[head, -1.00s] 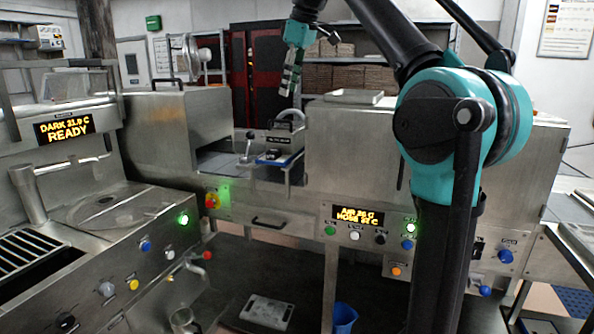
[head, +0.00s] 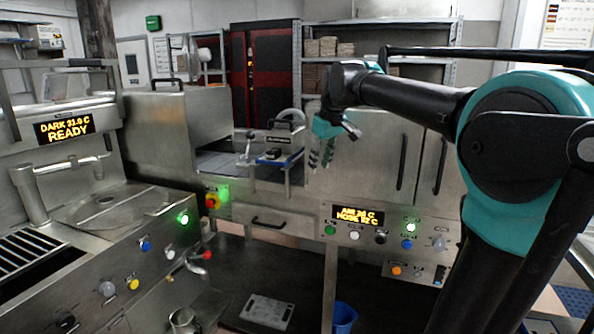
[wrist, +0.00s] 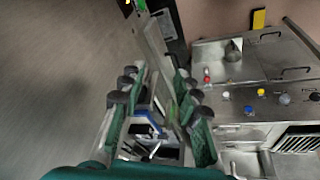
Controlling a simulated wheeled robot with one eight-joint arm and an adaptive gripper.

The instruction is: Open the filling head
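A metal frame with a small dark label plate (head: 279,139) and a top handle (head: 286,124) stands over an opening in the middle of the steel line; I take it as the filling head, but its label is too small to read. A lever with a round knob (head: 250,134) stands at its left, and a blue part (head: 270,155) lies under it. My gripper (head: 320,166) points down in front of the cabinet, to the right of the frame and apart from it. In the wrist view my gripper (wrist: 158,80) has its two fingers apart, with nothing held between them.
A cabinet with vertical handles (head: 402,162) stands right of the frame, above a button panel with a display (head: 358,215). At left is a round-lidded tank (head: 115,207) with a spout (head: 68,166) over it. A blue bucket (head: 344,317) is on the floor.

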